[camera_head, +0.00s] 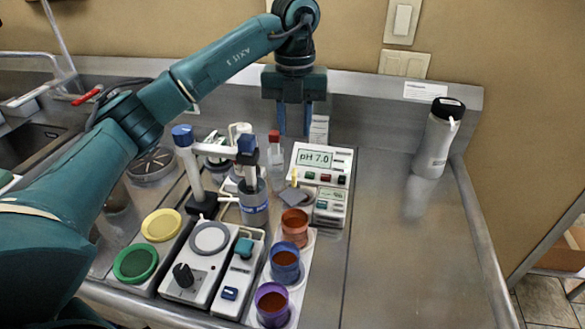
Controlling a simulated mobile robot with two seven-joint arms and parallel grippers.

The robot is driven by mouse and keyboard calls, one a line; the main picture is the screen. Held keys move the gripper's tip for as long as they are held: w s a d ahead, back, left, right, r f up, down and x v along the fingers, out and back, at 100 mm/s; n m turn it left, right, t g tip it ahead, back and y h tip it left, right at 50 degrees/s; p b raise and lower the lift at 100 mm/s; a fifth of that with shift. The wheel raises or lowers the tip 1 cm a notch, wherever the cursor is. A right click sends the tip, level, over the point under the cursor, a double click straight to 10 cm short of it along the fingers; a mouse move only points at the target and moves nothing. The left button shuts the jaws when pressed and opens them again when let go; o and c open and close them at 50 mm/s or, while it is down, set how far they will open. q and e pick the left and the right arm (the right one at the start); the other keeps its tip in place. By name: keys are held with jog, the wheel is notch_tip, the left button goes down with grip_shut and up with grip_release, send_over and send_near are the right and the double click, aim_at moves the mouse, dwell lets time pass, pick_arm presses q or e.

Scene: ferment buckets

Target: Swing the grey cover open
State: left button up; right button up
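A small dark grey flat piece (294,197), which looks like the grey cover, lies beside a small white instrument (330,206) with a display. It seems slightly tilted; I cannot see its hinge or tell whether it is fully shut. My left gripper (295,130) points down with its two blue fingers apart, and nothing shows between them. It is behind and above the grey piece, near the pH meter (321,165) that reads pH 7.0, and does not touch the cover. My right gripper is not in view.
A red-capped bottle (276,160) stands close below the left gripper. Blue-topped posts and a cylinder (254,207) stand left of the cover. Orange (295,226), blue (285,264) and purple (271,303) cups stand in front. The right counter is mostly clear, with a white bottle (436,140) behind.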

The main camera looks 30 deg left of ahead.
aim_at(294, 171)
pick_arm(q)
notch_tip(294, 171, down, 12)
jog(key=shift+f+p, duration=0.2)
jog(key=shift+p, duration=0.6)
jog(key=shift+c, duration=0.2)
grip_shut()
